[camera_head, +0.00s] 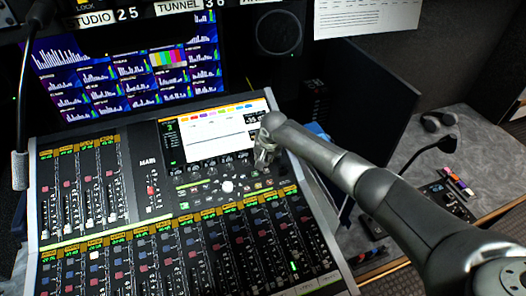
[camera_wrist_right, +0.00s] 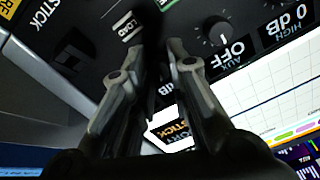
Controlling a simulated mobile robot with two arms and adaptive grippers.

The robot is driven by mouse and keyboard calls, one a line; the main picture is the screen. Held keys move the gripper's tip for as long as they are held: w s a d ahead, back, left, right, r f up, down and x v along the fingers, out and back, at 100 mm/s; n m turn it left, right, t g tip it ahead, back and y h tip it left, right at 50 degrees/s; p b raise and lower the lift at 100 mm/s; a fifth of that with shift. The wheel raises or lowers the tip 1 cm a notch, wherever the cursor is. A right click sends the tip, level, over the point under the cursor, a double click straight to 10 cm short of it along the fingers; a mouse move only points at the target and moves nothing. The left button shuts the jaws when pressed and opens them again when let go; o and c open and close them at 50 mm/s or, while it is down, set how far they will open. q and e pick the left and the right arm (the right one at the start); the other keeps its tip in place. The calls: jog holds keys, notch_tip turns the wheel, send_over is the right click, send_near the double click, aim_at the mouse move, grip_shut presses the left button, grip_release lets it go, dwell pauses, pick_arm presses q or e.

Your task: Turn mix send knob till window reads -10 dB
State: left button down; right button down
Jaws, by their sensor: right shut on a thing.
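My right gripper (camera_head: 265,158) reaches in from the right to the upper right part of the mixing console (camera_head: 140,222), beside its screen. In the right wrist view the fingers (camera_wrist_right: 160,60) are shut on a dark knob, mostly hidden between them. Just beside the fingers an aux knob (camera_wrist_right: 217,33) with a white pointer line has a window (camera_wrist_right: 237,50) reading OFF. Another window (camera_wrist_right: 284,25), marked HIGH, reads 0 dB. My left gripper is not in view.
The console screen (camera_head: 225,130) is lit. Several faders and small buttons fill the panel below it. A wall monitor (camera_head: 125,60) stands behind. A gooseneck microphone (camera_head: 20,165) rises at the left.

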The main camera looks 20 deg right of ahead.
jog(key=m+p, duration=0.2)
jog(key=m, duration=0.2)
jog(key=shift+r+p, duration=0.15)
jog(key=shift+p, duration=0.25)
jog(key=shift+m+p, duration=0.65)
jog(key=shift+m, duration=0.85)
jog(key=shift+d, duration=0.1)
